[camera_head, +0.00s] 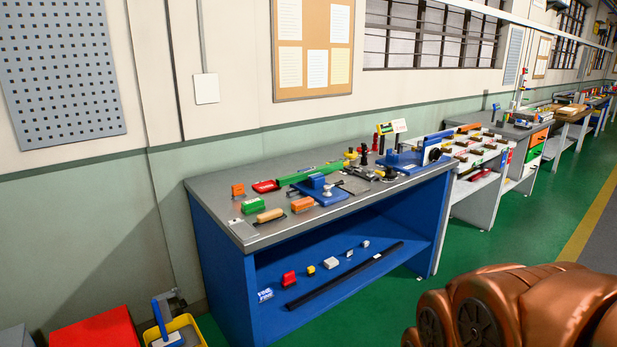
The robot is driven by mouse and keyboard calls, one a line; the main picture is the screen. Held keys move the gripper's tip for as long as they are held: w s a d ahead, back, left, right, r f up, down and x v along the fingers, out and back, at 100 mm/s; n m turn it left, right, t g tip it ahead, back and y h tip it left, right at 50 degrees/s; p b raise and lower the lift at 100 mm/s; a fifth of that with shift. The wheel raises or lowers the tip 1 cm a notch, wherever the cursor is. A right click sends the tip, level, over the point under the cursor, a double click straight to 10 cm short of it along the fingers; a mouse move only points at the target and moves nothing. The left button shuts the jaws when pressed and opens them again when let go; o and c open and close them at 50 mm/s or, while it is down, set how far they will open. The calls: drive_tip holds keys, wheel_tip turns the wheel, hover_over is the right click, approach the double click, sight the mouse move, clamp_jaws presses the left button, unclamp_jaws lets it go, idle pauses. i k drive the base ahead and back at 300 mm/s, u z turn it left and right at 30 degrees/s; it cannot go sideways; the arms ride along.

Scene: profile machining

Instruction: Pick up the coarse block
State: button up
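Several small coloured blocks lie at the near left end of the grey-topped workbench (218,187). They include an orange block (238,190), a green block (253,205), a red block (265,186) and a second orange block (302,204). I cannot read any marking that tells which one is the coarse block. A tan rounded piece (270,215) lies between the green block and the second orange block. My gripper is not in view.
A blue fixture (318,190) and a long green bar (312,175) stand behind the blocks. The bench's blue lower shelf (268,318) holds small blocks and a dark bar (345,275). A yellow bin (183,328) and red box (97,331) stand left. Green floor lies in front.

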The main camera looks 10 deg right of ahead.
sight(302, 206)
drive_tip(key=z, duration=0.8)
drive_tip(key=i, duration=2.1)
drive_tip(key=u, duration=3.05)
